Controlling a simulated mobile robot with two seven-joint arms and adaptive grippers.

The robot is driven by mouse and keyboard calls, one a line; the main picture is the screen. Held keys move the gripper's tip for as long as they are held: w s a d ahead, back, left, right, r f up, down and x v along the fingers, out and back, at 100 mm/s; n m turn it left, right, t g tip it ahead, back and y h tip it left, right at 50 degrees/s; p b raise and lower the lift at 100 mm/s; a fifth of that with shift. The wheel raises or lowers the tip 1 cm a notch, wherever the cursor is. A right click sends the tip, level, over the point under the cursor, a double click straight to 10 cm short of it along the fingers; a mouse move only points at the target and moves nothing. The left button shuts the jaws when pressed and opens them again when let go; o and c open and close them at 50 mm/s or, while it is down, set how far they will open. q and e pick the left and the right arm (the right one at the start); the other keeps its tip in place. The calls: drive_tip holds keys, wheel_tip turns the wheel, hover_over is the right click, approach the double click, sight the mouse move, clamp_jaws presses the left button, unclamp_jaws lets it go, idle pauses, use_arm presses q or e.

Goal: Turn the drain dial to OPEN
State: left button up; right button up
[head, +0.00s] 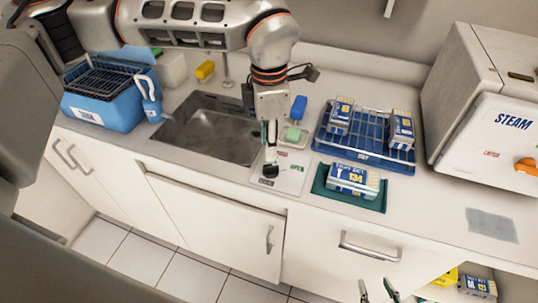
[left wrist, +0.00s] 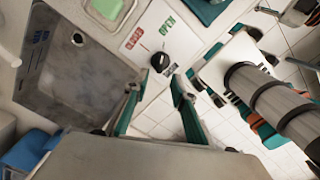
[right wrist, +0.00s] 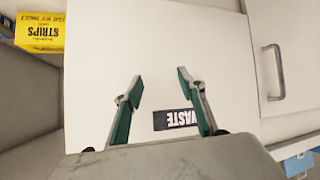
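The drain dial (head: 270,170) is a small black knob on a white label plate (head: 292,178) on the counter, right of the sink. In the left wrist view the dial (left wrist: 160,62) sits below red CLOSED and green OPEN lettering; I cannot tell which word it points to. My left gripper (head: 268,148) points down close above the dial. In the left wrist view its fingers (left wrist: 156,84) are open, with the dial between and just beyond the tips; contact is not visible. My right gripper (head: 377,290) is open and empty in front of the lower cabinets.
The sink (head: 210,128) lies left of the dial. A green soap bar (head: 294,134) and a blue bottle (head: 299,108) stand behind. A blue rack (head: 330,146), a green tray (head: 322,192) with a box, and a steam sterilizer (head: 500,145) are to the right.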

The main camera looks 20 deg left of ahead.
use_arm(q)
drive_tip(key=shift+r, duration=2.8)
drive_tip(key=shift+s, duration=0.1)
